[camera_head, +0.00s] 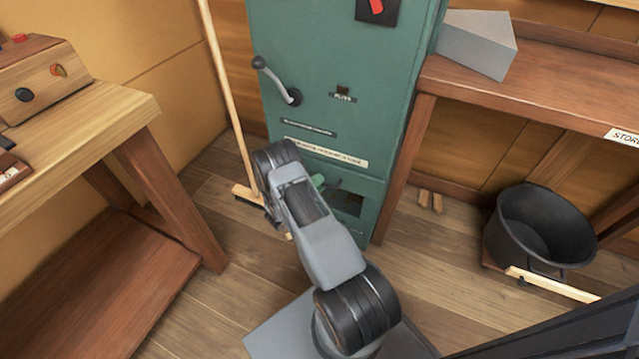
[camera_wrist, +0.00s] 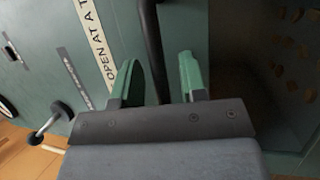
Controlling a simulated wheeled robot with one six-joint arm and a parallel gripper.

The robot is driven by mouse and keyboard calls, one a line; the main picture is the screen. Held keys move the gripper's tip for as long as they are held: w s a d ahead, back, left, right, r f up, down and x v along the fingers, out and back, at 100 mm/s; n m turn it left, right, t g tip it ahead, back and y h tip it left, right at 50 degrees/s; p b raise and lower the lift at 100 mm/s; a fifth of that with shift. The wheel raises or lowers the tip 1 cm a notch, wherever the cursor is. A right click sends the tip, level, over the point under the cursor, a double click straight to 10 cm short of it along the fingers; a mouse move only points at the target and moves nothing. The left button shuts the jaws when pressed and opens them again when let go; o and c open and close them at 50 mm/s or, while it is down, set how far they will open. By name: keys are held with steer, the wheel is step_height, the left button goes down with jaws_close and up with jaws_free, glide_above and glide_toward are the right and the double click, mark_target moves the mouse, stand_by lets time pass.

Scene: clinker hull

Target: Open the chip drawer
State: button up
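The green cabinet (camera_head: 335,60) stands at the back middle. Its lower front (camera_head: 374,190), below the cream label (camera_head: 325,151), has a dark opening (camera_head: 347,202); I cannot tell the drawer's exact outline. In the wrist view a dark bar handle (camera_wrist: 152,45) runs across the green front, between the two green fingers of my gripper (camera_wrist: 160,80). The fingers are apart, one on each side of the bar, with a visible gap on the right. In the head view my gripper (camera_head: 318,182) is at the lower front, mostly hidden by my arm.
A lever (camera_head: 275,80) sticks out of the cabinet above my arm. A broom (camera_head: 232,95) leans left of it. A wooden bench (camera_head: 150,110) stands at left, a workbench (camera_head: 560,80) at right. Brown flecks (camera_wrist: 290,72) show in the opening.

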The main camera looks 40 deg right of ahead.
steer(key=shift+d, duration=0.25)
steer(key=shift+c, duration=0.2)
jaws_close()
stand_by(0.3)
